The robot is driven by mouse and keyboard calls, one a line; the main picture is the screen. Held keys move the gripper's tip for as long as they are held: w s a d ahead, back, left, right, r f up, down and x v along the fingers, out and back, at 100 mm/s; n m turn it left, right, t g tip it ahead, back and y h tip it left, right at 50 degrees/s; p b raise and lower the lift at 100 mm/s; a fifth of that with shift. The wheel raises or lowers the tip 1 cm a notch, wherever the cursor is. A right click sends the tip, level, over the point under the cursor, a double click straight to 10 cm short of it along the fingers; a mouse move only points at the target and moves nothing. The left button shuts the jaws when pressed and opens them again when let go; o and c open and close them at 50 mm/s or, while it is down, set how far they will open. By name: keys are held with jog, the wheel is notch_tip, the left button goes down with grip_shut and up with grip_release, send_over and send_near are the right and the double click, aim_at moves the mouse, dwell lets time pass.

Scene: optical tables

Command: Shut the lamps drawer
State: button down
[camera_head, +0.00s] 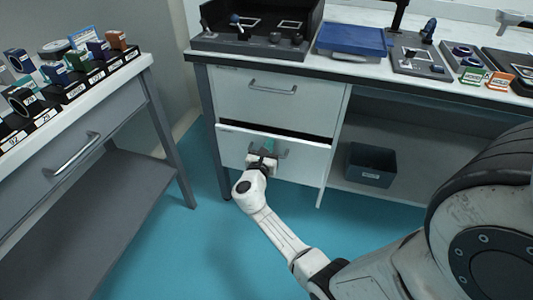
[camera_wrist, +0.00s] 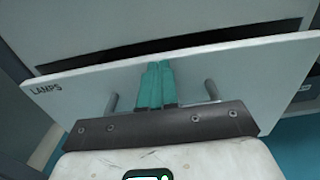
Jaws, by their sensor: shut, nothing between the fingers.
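The lamps drawer (camera_head: 305,158) is the lower drawer under the back table, with a white front and a bar handle. It stands a little open, with a dark gap along its top edge. In the wrist view the drawer front (camera_wrist: 240,65) bears the word LAMPS at its left end. My gripper (camera_head: 265,148) is shut and empty, with its teal fingers at the middle of the drawer front. In the wrist view the fingers (camera_wrist: 157,85) lie between the two posts of the handle (camera_wrist: 211,90). I cannot tell whether the fingertips touch the front.
An upper drawer (camera_head: 275,95) above looks shut. A dark bin (camera_head: 371,165) stands on the open shelf to the right. A side table (camera_head: 105,110) with boxes and rolls stands at the left. The blue floor (camera_head: 190,240) between is clear.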

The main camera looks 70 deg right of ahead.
aim_at(273, 136)
jog(key=shift+d, duration=0.1)
jog(key=d, duration=0.1)
jog(key=d+b, duration=0.1)
jog(key=d, duration=0.1)
jog(key=d+b, duration=0.1)
jog(key=shift+w+d+r, duration=0.1)
jog(key=shift+w+d, duration=0.15)
dwell(0.4)
